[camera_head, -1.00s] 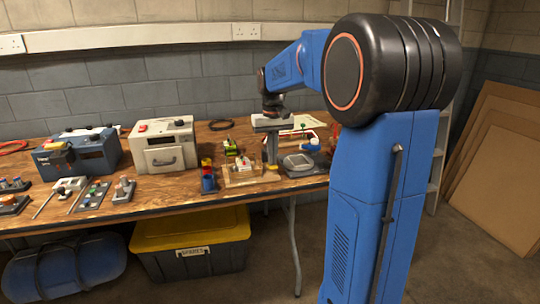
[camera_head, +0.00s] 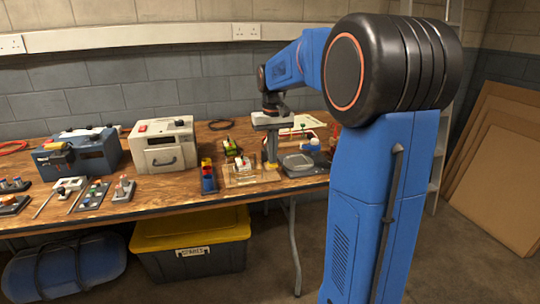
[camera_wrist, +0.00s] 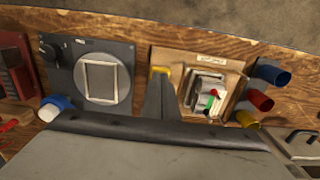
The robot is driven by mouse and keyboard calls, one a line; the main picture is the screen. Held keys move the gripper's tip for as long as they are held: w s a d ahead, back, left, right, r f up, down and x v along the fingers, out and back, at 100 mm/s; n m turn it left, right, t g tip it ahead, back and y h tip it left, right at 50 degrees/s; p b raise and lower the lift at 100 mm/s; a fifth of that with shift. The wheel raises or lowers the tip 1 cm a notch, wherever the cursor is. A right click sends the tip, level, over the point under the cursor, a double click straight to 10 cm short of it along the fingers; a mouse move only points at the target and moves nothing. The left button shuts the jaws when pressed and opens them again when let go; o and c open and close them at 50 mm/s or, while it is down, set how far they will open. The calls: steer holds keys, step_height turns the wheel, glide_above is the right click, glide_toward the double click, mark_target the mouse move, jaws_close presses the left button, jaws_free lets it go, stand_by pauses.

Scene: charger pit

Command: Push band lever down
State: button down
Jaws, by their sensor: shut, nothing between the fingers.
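My gripper (camera_head: 271,166) is shut and empty, pointing down over the bench. The board carries a small pale device (camera_wrist: 206,92) with red and green parts; the same device shows in the head view (camera_head: 243,165), just left of my gripper. I cannot pick out the band lever for certain. My gripper body hides the lower part of the wrist view, and touching cannot be told.
Blue (camera_wrist: 273,72), red (camera_wrist: 259,100) and yellow (camera_wrist: 248,119) cups stand beside the board. A blue-and-white knob (camera_wrist: 53,108) is by the dark plate. A cream box (camera_head: 163,145) and a blue box (camera_head: 77,153) stand further left on the bench (camera_head: 150,199).

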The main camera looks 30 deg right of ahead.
steer(key=shift+r, duration=2.95)
steer(key=s+a+f+n+t, duration=0.1)
steer(key=s+a+f, duration=0.3)
steer(key=s, duration=0.6)
steer(key=s+a+f+n+t, duration=0.1)
steer(key=s+a+f, duration=0.3)
steer(key=s, duration=0.6)
steer(key=s+a+f+n+t, duration=0.1)
steer(key=s+a+f+t, duration=0.1)
steer(key=s+a+f, duration=0.2)
steer(key=s+a, duration=0.3)
steer(key=s, duration=0.3)
steer(key=shift+s+a+f+t, duration=0.15)
steer(key=shift+a+f+t, duration=0.1)
steer(key=shift+a+t, duration=0.15)
